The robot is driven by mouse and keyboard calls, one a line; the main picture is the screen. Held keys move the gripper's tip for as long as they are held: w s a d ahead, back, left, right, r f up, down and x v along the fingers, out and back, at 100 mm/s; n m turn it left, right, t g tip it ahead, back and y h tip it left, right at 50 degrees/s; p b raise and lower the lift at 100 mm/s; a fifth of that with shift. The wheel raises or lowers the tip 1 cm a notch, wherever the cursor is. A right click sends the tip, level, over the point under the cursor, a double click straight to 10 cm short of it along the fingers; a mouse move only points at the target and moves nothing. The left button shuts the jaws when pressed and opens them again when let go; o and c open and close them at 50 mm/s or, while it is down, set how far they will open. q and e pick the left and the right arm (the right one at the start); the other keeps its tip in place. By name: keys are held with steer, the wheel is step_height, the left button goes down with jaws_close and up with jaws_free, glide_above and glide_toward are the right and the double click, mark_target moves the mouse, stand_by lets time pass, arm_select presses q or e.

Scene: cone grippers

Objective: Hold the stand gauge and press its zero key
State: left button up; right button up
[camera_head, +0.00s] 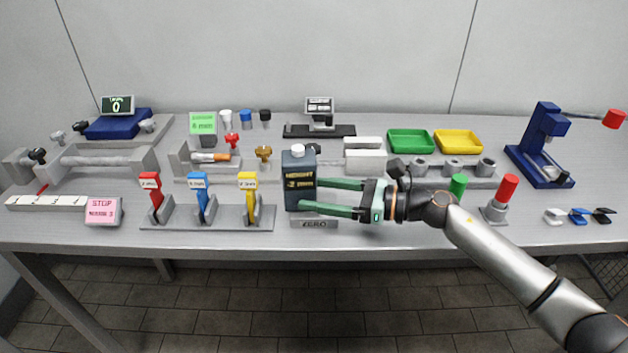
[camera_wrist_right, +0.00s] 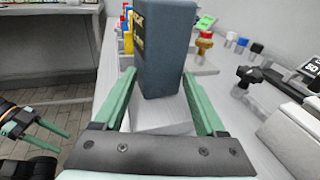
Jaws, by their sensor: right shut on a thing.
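The stand gauge, a dark blue-grey box (camera_head: 299,172) with yellow lettering, stands upright on a light grey base marked ZERO (camera_head: 315,223). A white round knob (camera_head: 298,149) sits on its top; I cannot tell if this is the zero key. My right gripper (camera_head: 309,194) reaches in from the right and is shut on the gauge, one green finger on either side. In the right wrist view the gauge (camera_wrist_right: 166,50) rises between the fingertips, its top cut off. My left gripper (camera_wrist_right: 45,130) shows at that view's lower left, fingers apart and empty; it is outside the head view.
Red, blue and yellow levers (camera_head: 201,200) stand left of the gauge. A brass knob (camera_head: 264,154) and grey blocks (camera_head: 365,161) are close behind. Green (camera_head: 411,151) and yellow trays lie back right. A red-topped post (camera_head: 507,187) stands near my right arm. The front edge is close.

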arm_select(q)
jaws_close()
stand_by(0.4)
stand_by(1.4)
